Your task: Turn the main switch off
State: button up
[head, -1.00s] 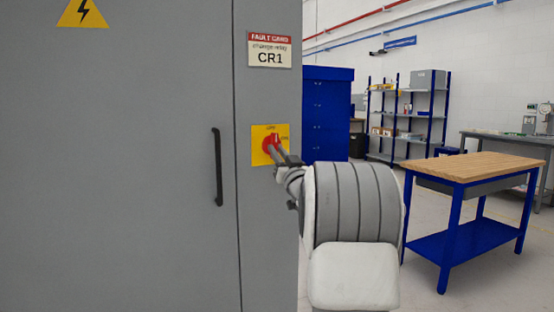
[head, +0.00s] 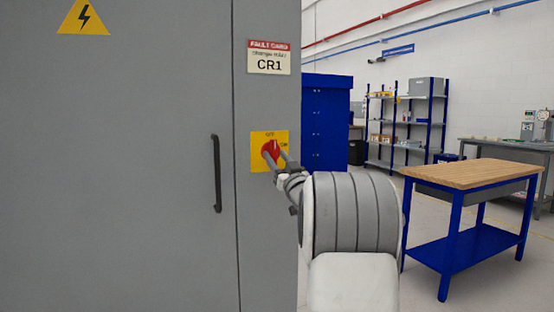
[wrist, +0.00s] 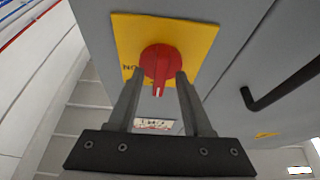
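The main switch is a red rotary knob (head: 271,150) on a yellow plate (head: 256,137) on the grey cabinet's narrow right panel. A label that seems to read OFF is above the knob, with ON to its right. In the wrist view the red knob (wrist: 160,62) has its white mark pointing down, toward the upside-down fault card; ON is at its left. My gripper (wrist: 158,80) is in front of the knob, one finger on each side. The fingers stand apart, with a gap visible beside the knob's grip. In the head view my gripper (head: 277,163) partly covers the plate.
The cabinet has a black door handle (head: 216,173) left of the switch and a CR1 fault card (head: 269,57) above it. A blue workbench with a wooden top (head: 475,172) stands at the right. A blue cabinet (head: 324,120) and shelves are behind. Floor between them is clear.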

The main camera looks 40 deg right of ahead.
jog(key=p+v, duration=0.1)
jog(key=v, duration=1.6)
jog(key=shift+s, duration=0.2)
jog(key=shift+a, duration=0.1)
